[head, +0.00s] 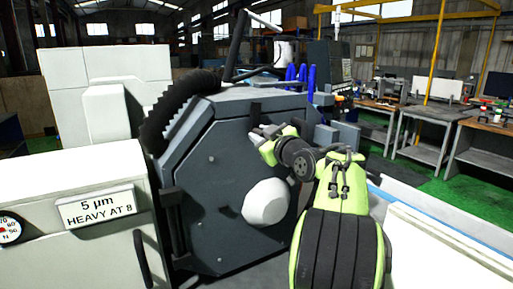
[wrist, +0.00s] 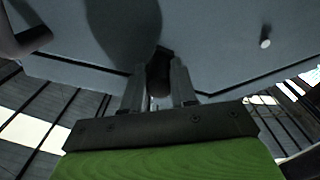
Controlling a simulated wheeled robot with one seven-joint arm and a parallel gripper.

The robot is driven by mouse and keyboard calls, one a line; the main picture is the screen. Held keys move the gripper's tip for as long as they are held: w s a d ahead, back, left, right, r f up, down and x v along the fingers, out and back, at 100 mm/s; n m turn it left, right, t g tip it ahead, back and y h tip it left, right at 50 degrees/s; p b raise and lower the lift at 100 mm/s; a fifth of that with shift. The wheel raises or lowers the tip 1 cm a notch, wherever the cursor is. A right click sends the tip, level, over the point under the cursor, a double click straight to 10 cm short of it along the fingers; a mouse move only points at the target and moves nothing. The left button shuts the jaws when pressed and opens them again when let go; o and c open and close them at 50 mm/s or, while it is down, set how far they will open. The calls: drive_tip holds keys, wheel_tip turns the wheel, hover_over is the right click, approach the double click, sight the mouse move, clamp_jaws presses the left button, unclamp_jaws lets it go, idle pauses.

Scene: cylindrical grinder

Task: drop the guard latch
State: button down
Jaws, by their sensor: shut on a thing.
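The guard is a large dark grey faceted housing (head: 215,185) with a pale round boss (head: 267,203) on its front face. A small dark latch (head: 255,108) shows at the guard's upper edge, just above my gripper (head: 262,133). In the wrist view my gripper (wrist: 160,88) has its two fingers on either side of a dark piece, which looks like the latch (wrist: 159,73), at the guard's edge. The fingers are shut on it. Its lower end is partly hidden between the fingers, and its exact angle is hard to tell.
A black ribbed hose (head: 175,115) curves at the guard's left. A white cabinet with a "5 µm HEAVY AT 8" sign (head: 97,207) stands at front left. Blue upright handles (head: 302,75) rise behind the guard. Workbenches (head: 430,115) stand far off at right.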

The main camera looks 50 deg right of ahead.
drive_tip(key=shift+s+d+n, duration=0.1)
drive_tip(key=shift+d+n, duration=0.3)
drive_tip(key=shift+n, duration=0.3)
drive_tip(key=c, duration=0.9)
unclamp_jaws()
drive_tip(key=shift+s+b, duration=0.1)
drive_tip(key=shift+b, duration=0.2)
drive_tip(key=b+v, duration=0.2)
drive_tip(key=v, duration=1.3)
drive_tip(key=shift+s+a, duration=0.1)
drive_tip(key=shift+s, duration=0.2)
